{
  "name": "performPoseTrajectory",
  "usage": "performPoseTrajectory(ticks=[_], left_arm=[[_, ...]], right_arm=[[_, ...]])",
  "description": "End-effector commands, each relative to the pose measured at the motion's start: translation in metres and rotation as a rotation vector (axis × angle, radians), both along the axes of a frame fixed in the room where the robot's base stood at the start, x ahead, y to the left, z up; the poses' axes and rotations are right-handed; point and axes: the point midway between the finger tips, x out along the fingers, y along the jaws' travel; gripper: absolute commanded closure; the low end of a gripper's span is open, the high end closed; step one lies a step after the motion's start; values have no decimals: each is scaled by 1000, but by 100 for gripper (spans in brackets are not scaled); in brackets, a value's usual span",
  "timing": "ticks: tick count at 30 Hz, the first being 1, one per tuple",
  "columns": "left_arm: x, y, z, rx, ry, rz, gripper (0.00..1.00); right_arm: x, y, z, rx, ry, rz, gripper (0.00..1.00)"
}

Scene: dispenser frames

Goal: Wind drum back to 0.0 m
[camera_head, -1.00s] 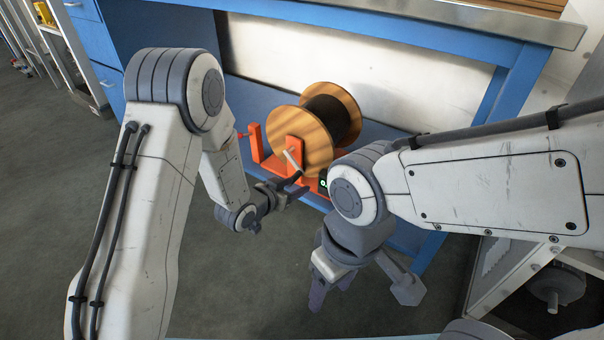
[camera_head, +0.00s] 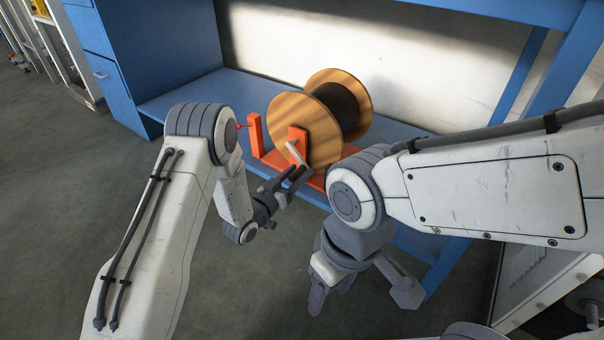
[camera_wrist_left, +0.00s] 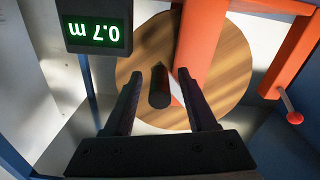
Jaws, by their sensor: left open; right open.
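The drum (camera_head: 312,125) is a wooden reel with dark winding, mounted in an orange frame (camera_head: 255,135) on the low blue shelf. A pale crank arm (camera_head: 296,152) is on its near side. In the left wrist view, the crank's dark handle (camera_wrist_left: 159,88) lies between the open fingers of my left gripper (camera_wrist_left: 165,90), with gaps on both sides. My left gripper (camera_head: 287,182) is just in front of the crank. A display (camera_wrist_left: 97,33) reads 0.7 m, upside down in the wrist view. My right gripper (camera_head: 331,294) is open and empty, pointing down.
The blue shelf (camera_head: 195,95) runs under the bench, with a pale back wall behind it. A red-knobbed lever (camera_wrist_left: 293,115) is beside the orange frame. A blue bench leg (camera_head: 450,262) is behind my right arm. Grey floor (camera_head: 60,170) is clear at left.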

Motion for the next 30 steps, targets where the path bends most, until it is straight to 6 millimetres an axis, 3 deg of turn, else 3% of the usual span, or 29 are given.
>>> performPoseTrajectory(ticks=[6,17,21,22,30], left_arm=[[21,-15,-1,0,-1,0,43],[25,-16,0,0,1,5,43],[25,-15,0,1,1,5,97],[25,-15,0,0,1,4,100],[24,-15,0,2,1,3,100]], right_arm=[[0,0,-16,0,0,0,41],[0,0,-16,0,0,0,41],[0,0,-17,0,0,0,41],[0,0,-17,0,0,0,41],[0,0,-16,0,0,0,41]])
